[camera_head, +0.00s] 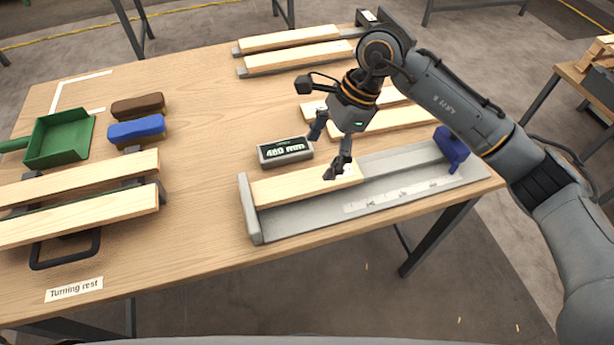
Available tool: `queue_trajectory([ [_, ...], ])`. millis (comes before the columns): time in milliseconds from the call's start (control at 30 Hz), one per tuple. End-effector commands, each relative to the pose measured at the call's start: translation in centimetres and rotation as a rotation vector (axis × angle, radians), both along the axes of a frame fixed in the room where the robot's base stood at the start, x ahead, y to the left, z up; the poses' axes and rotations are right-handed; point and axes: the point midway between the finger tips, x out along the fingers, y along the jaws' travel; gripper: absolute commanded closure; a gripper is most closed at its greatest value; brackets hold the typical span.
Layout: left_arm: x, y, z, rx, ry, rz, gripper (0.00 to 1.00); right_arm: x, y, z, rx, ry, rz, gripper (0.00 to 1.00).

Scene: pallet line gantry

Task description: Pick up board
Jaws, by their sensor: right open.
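A pale wooden board (290,189) lies in a grey metal measuring trough (400,197) at the front right of the table, its left end near the trough's raised end plate. My right gripper (327,155) is open and points down above the right part of this board; its fingers look empty, and I cannot tell whether the lower fingertip touches the board. More boards lie in pairs on grey supports at the back (290,48), behind my right gripper (385,118), and at the left (90,205). My left gripper is out of view.
A display reading 460 mm (285,151) stands just behind the trough. A blue stop (452,147) sits at the trough's right. A green dustpan (60,136), a brown brush (138,106) and a blue brush (137,129) lie at left. The table's middle (205,130) is clear.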

Motion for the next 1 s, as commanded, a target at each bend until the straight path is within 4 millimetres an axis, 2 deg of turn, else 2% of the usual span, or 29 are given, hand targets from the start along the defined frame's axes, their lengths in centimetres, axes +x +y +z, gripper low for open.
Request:
queue_trajectory([
  [67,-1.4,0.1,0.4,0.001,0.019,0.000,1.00,-0.2,0.5,-1.1,0.001,0.004,-0.001,0.17],
  [167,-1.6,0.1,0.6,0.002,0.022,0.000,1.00,-0.3,0.9,-2.2,0.002,0.003,-0.001,0.17],
  [367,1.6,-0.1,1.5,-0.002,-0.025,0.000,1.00,-0.4,1.3,-3.5,0.003,0.005,-0.001,0.17],
  [500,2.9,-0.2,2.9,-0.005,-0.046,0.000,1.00,-0.3,1.7,-5.5,0.003,0.008,-0.003,0.17],
  [700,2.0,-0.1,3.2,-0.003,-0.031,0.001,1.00,-0.4,2.4,-7.6,0.003,0.001,-0.001,0.17],
  [933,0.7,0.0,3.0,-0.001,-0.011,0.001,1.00,-0.4,2.4,-7.9,0.003,0.000,-0.001,0.17],
  [967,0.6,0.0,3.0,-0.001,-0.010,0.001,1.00,-0.4,2.4,-7.9,0.003,0.000,-0.001,0.21],
  [1000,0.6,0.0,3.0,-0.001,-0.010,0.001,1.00,-0.4,2.4,-7.9,0.003,0.000,-0.001,0.29],
])
